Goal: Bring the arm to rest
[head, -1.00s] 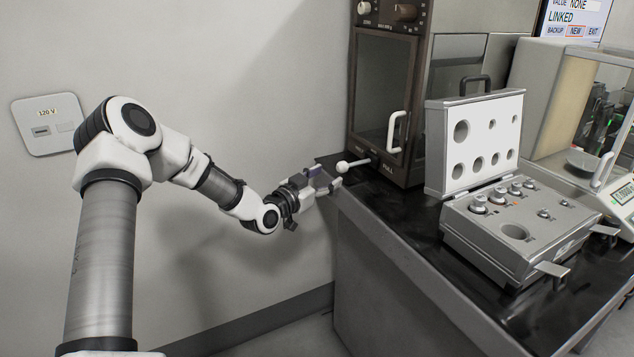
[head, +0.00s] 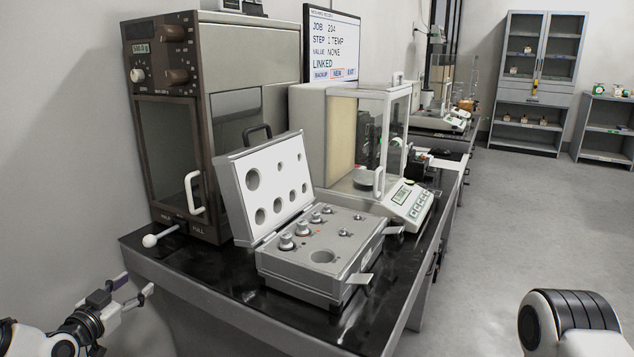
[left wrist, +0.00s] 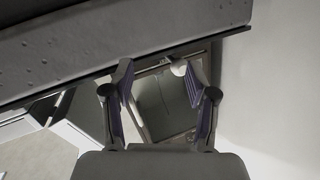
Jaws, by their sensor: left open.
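My left gripper (head: 132,291) is at the lower left of the head view, beside the left front corner of the black-topped table (head: 250,300). Its fingers are apart, with nothing between them. In the left wrist view the two fingers of the left gripper (left wrist: 158,82) stand open, with the table edge (left wrist: 120,45) across the top. A white ball knob (head: 150,241) on a lever of the brown balance cabinet (head: 172,150) is a little beyond the fingertips, apart from them. Part of my right arm (head: 570,322) shows at the lower right; its gripper is out of view.
An open weight case (head: 320,255) stands near the table's front edge. A glass-sided balance (head: 385,140) and a screen (head: 333,45) are behind it. Shelves (head: 538,75) stand at the back right. The floor (head: 540,220) on the right is clear.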

